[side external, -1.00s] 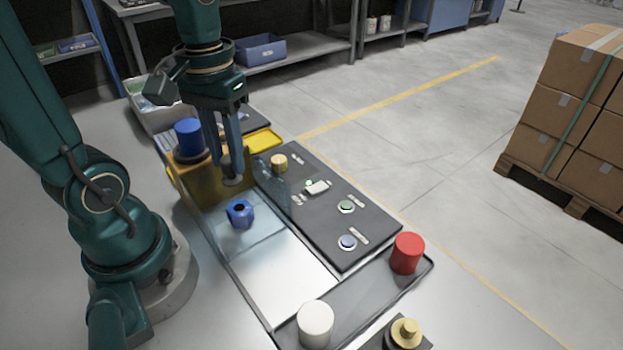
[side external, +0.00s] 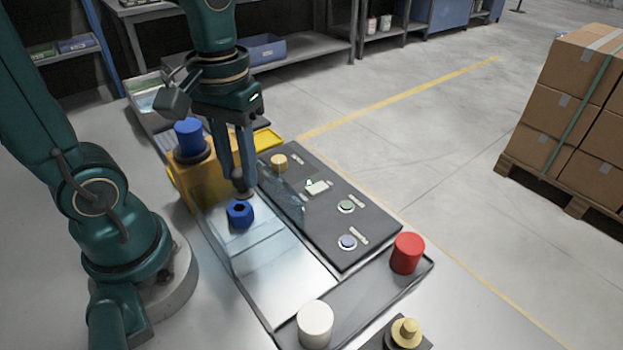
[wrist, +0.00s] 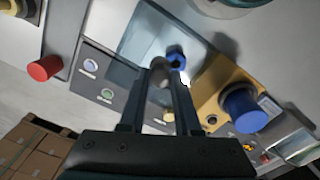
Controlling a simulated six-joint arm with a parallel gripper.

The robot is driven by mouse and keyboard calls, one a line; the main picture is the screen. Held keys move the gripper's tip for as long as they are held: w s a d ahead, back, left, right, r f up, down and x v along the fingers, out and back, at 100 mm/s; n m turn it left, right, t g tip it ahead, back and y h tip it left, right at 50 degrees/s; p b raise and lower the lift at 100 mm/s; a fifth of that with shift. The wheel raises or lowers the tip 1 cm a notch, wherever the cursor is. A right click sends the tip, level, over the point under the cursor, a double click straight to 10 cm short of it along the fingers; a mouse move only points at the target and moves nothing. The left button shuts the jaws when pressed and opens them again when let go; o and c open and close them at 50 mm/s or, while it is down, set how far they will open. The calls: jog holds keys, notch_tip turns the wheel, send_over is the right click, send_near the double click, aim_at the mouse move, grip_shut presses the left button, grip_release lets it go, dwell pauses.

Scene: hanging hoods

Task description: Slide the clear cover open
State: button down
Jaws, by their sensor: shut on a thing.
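The clear cover (side external: 262,238) is a see-through box-like panel over the long pale bay, and its faint edges are hard to trace. It also shows in the wrist view (wrist: 146,38). My gripper (side external: 241,192) points down and is shut on the cover's small grey knob (side external: 239,181). In the wrist view the grey knob (wrist: 158,74) sits between the fingertips. A blue ring-shaped part (side external: 240,214) with a dark hole lies in the bay just below my gripper, seen through or beside the cover; I cannot tell which.
A yellow block (side external: 184,180) with a blue cylinder (side external: 188,138) stands at the bay's far end. A dark button panel (side external: 325,215) runs along its right side. A red cylinder (side external: 407,253) and a white cylinder (side external: 315,323) stand on the near tray (side external: 365,300).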

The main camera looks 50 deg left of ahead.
jog(key=d, duration=0.9)
jog(key=shift+d, duration=0.2)
jog(key=c, duration=0.6)
grip_release()
jog(key=shift+r, duration=0.15)
notch_tip(320, 180, up, 5)
jog(key=shift+a+f, duration=0.1)
